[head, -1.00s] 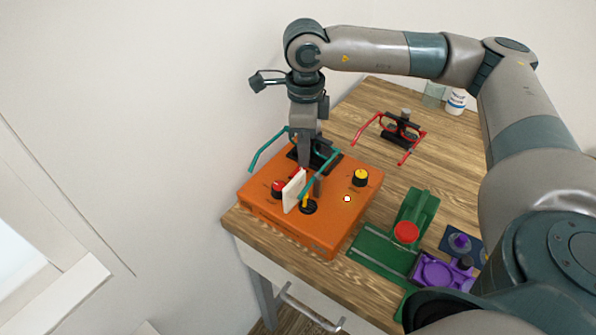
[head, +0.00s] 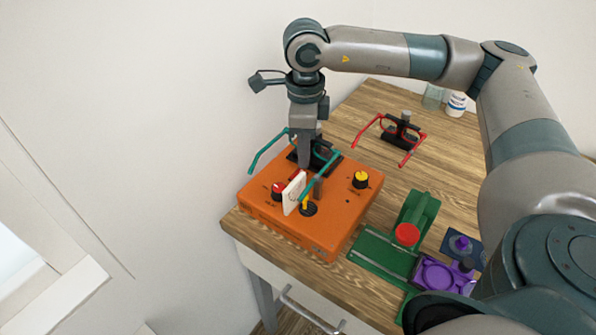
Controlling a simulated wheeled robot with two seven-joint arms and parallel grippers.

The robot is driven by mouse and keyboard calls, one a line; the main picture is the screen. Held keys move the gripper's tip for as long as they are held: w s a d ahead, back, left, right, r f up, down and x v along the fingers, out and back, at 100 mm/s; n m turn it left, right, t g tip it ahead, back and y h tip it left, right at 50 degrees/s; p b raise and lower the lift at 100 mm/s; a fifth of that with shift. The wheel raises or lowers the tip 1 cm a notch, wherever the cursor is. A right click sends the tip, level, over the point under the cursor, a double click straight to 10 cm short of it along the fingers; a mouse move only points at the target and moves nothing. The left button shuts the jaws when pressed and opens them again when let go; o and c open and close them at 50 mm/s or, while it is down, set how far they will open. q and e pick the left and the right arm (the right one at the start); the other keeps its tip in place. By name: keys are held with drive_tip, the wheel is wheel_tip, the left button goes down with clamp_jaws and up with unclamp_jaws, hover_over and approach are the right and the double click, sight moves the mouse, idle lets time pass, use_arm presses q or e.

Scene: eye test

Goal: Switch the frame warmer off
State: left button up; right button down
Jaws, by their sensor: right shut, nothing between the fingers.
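The frame warmer (head: 325,235) is an orange box at the table's near left corner. On its top are a red knob (head: 278,190), a yellow-topped black knob (head: 361,180) and a yellow lever on a black round base (head: 308,208). The small indicator spot (head: 347,200) at the front right is dark. Teal glasses (head: 265,152) sit over a black part at its back. A white upright plate (head: 293,193) stands beside the lever. My right gripper (head: 311,178) points down over the box, shut and empty, just behind the lever and plate; contact cannot be told. My left gripper is out of view.
Red glasses (head: 411,151) rest on a black stand behind, to the right. A green press with a red knob (head: 407,234) and a purple device (head: 436,274) stand at the front right. A white bottle (head: 456,104) and a glass (head: 433,97) are at the back.

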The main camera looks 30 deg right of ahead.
sight(304, 171)
drive_tip(key=shift+r+p, duration=1.1)
drive_tip(key=shift+r, duration=1.9)
